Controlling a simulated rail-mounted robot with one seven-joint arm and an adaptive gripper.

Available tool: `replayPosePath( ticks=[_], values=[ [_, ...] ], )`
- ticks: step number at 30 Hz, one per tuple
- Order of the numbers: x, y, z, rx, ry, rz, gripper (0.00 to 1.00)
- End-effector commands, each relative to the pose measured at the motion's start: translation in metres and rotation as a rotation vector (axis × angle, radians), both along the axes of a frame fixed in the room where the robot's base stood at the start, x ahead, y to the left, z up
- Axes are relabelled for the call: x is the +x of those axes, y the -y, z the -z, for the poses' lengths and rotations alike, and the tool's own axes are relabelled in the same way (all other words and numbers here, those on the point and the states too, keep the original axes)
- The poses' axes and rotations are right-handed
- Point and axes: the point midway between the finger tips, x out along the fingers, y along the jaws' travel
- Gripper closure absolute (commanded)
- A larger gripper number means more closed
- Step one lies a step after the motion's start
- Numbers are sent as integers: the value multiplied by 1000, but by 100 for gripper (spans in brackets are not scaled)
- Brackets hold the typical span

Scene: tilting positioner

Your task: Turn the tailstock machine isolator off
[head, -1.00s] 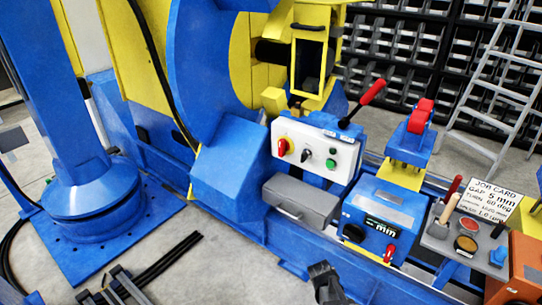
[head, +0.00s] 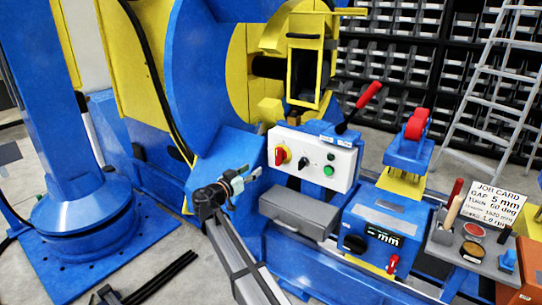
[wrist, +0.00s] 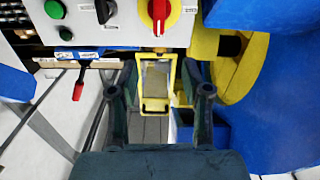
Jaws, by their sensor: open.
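The isolator is a red rotary handle on a yellow backing (head: 281,156) at the left end of a white control panel (head: 316,165). In the wrist view the red handle (wrist: 159,12) shows at the top edge, partly cut off, standing roughly upright in the picture. My gripper (head: 248,178) is in front of the panel, just below and left of the isolator in the head view. In the wrist view my gripper (wrist: 160,72) has its fingers spread with nothing held between them. The handle lies beyond the fingertips, and no contact is seen.
A black knob (head: 304,164) and a green button (head: 328,170) sit beside the isolator. A red-gripped lever (head: 368,95) rises behind the panel. A grey box (head: 298,212) and a blue display unit (head: 385,222) stand below. The big blue positioner body (head: 205,75) is at the left.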

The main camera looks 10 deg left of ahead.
Motion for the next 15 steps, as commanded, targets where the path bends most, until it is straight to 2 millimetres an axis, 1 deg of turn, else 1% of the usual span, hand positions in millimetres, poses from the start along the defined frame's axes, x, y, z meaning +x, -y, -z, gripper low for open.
replayPosePath(
  ticks=[5, 8, 11, 15],
  values=[
    [3, 2, 1, 68, 34, -1, 52],
    [11, 6, 1, 72, 35, 1, 52],
    [23, 12, 1, 70, 34, 1, 52],
    [46, 24, 2, 70, 33, 2, 52]
  ],
)
